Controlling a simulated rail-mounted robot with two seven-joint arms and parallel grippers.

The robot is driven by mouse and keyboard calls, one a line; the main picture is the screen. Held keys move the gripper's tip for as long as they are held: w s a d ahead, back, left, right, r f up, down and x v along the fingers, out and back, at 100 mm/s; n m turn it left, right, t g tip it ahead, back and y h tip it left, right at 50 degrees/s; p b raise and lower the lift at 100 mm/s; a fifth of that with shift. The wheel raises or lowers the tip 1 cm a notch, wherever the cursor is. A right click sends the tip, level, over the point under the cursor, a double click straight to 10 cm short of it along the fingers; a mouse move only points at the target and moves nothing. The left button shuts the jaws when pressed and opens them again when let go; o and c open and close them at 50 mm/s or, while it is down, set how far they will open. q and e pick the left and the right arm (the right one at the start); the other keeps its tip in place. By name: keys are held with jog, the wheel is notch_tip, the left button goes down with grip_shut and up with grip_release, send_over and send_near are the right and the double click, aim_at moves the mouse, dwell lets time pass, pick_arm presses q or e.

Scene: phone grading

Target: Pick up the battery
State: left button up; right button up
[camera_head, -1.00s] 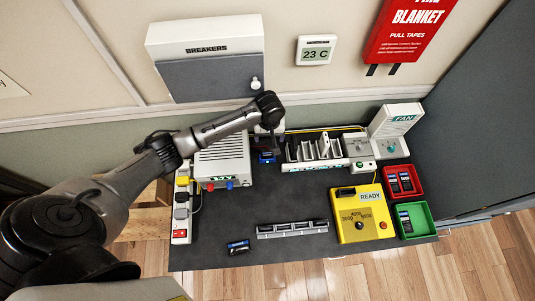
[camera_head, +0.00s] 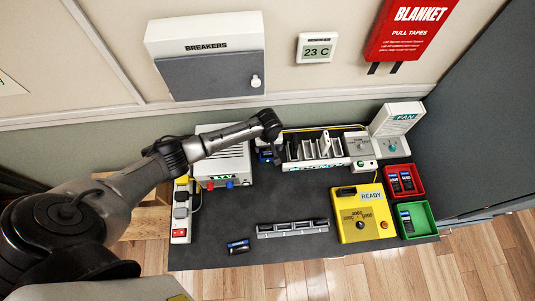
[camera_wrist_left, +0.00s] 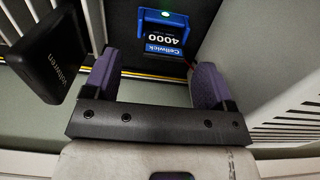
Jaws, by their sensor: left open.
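In the head view the battery (camera_head: 265,156) sits between the white power supply and the slotted rack, partly covered by my arm. My left gripper (camera_wrist_left: 155,78) is open, its purple fingers wide apart and empty. The battery is ahead of the gap between them, not between the pads. In the head view my wrist hides the fingers. My right gripper is not in view.
A white power supply (camera_head: 222,165) stands left of the battery, and a slotted rack (camera_head: 315,161) right. A black block (camera_wrist_left: 45,62) is close to the left finger. Another battery (camera_head: 238,246) lies at the front.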

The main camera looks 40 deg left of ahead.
aim_at(267, 151)
pick_arm(q)
jog(key=shift+s+a+f, duration=0.15)
jog(key=shift+f, duration=1.95)
jog(key=shift+c, duration=0.3)
jog(key=c, duration=0.9)
jog(key=shift+r, duration=0.15)
jog(key=shift+c, duration=0.2)
